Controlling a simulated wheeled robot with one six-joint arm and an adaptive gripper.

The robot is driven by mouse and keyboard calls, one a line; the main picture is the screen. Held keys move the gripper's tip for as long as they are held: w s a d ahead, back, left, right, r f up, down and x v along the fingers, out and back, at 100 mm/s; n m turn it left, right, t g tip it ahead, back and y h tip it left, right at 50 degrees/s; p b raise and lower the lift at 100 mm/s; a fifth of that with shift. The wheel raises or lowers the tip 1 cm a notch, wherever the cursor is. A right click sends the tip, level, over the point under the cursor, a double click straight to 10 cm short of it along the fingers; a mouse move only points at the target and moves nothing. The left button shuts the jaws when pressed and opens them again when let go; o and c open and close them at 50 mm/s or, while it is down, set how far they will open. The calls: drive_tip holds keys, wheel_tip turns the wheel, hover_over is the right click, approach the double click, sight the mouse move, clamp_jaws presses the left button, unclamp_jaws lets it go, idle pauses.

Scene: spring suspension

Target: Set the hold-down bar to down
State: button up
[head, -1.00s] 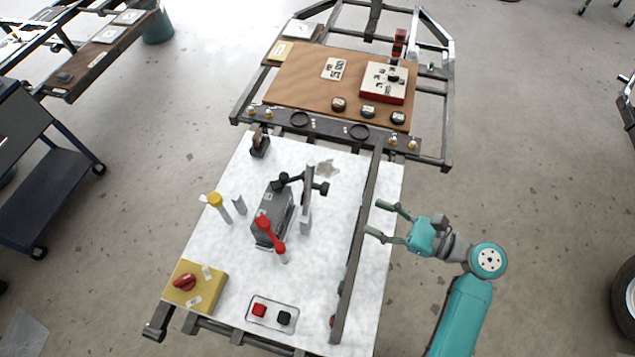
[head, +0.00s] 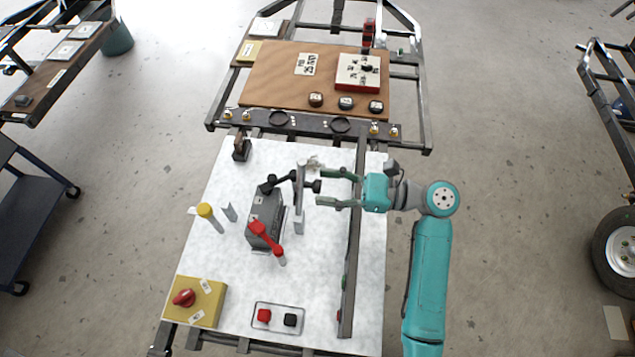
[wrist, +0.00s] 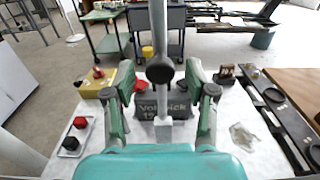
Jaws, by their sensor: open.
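The black bar with a dark knob, which looks like the hold-down bar (head: 284,179), reaches from the grey box (head: 265,222) past a pale upright post (head: 299,212). Its knob end points right, towards my gripper (head: 320,186). My gripper is open and level, its fingertips around the knob's height in the picture, one on each side. In the wrist view the dark knob (wrist: 160,69) shows between the open fingers (wrist: 160,78), with gaps on both sides. The grey box (wrist: 172,106) with lettering stands behind it.
A red lever (head: 265,238) sits at the box's front. A yellow-topped post (head: 206,211), a yellow box with a red knob (head: 192,303) and a red-and-black button plate (head: 278,316) are on the white table. A dark rail (head: 350,270) runs under my gripper.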

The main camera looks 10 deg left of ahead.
drive_tip(key=shift+a, duration=1.2)
clamp_jaws()
